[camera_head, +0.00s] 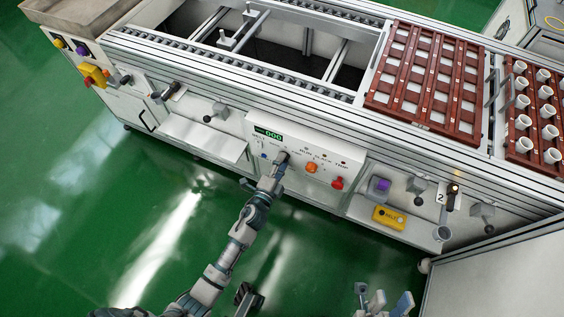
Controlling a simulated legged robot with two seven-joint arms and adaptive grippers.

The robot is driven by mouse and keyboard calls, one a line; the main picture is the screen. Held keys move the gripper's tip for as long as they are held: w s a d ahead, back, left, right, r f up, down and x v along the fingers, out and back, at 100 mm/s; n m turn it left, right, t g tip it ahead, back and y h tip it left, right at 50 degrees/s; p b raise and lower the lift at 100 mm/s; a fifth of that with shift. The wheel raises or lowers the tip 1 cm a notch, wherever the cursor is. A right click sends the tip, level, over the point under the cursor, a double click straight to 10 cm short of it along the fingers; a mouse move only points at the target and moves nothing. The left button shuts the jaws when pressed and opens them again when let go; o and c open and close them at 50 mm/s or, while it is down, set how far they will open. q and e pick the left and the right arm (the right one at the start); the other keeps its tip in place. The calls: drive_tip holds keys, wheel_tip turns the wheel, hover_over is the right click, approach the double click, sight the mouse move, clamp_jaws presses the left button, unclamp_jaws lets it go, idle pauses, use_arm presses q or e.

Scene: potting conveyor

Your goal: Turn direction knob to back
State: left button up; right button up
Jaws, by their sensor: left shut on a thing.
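The white control panel (325,155) stands on the front of the conveyor, with a lit green display (270,133). My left arm reaches up from the bottom to this panel. My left gripper (277,168) is shut on a dark grey knob (282,157), the one below and right of the display. The gripper covers much of the knob, so I cannot tell which way its pointer faces, and its label is too small to read. My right gripper (384,303) is at the bottom edge, partly cut off, with its fingers apart and empty, away from the panel.
A blue switch (263,155) sits just left of the held knob. An orange knob (311,167) and a red knob (337,183) are to its right. A yellow box (389,217) lies on a shelf further right. Green floor is clear at left.

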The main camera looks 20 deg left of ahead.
use_arm(q)
drive_tip(key=shift+a+f, duration=0.2)
drive_tip(key=shift+f, duration=0.1)
drive_tip(key=o, duration=1)
drive_tip(key=shift+c, duration=0.2)
drive_tip(key=shift+o, duration=0.9)
drive_tip(key=shift+r, duration=0.1)
drive_tip(key=s, duration=1.2)
drive_tip(key=shift+a, duration=0.2)
